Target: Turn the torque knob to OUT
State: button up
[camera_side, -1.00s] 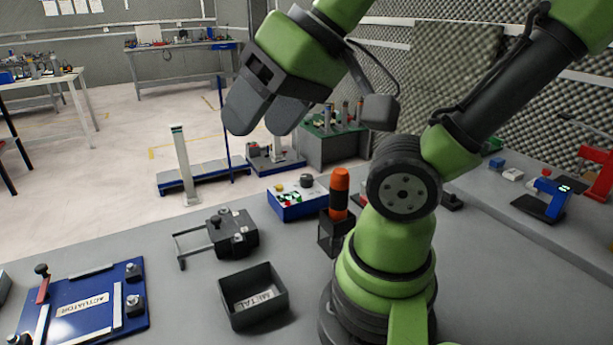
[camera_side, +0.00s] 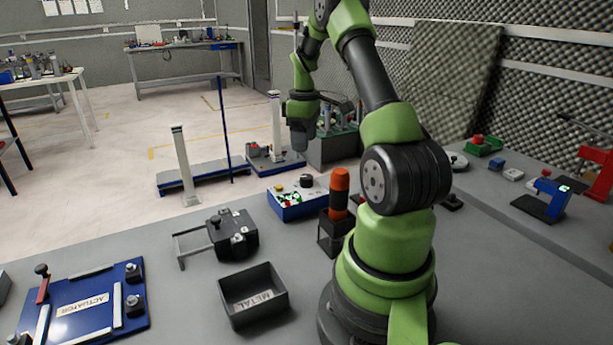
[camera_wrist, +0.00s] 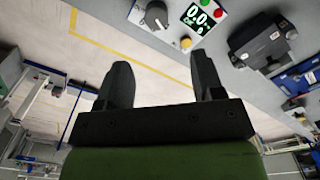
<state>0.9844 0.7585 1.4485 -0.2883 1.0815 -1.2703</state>
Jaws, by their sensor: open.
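A blue box with a light top panel (camera_side: 285,209) stands at the back edge of the table in the side view. On it sits a dark round knob (camera_side: 306,180) beside several coloured buttons. In the wrist view the knob (camera_wrist: 157,14) is at the top edge, left of a lit display (camera_wrist: 198,17). I cannot read the knob's setting or any OUT mark. My gripper (camera_side: 299,148) hangs above and behind the box, apart from it. In the wrist view my gripper (camera_wrist: 161,62) has its two fingers spread with nothing between them.
An orange-topped tool in a black holder (camera_side: 339,195) stands right of the box. A dark grey fixture (camera_side: 232,236), a METAL bin (camera_side: 272,318) and a blue ACTUATOR plate (camera_side: 135,318) lie nearer. Bare table lies between them.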

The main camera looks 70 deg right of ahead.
aim_at(306, 176)
jog(key=shift+s+d+f, duration=0.15)
jog(key=shift+f, duration=0.3)
jog(key=shift+s+d+f, duration=0.1)
jog(key=shift+d+f, duration=0.05)
jog(key=shift+f, duration=0.25)
notch_tip(306, 176, down, 9)
jog(key=shift+c, duration=0.3)
jog(key=c, duration=0.9)
jog(key=shift+o, duration=0.2)
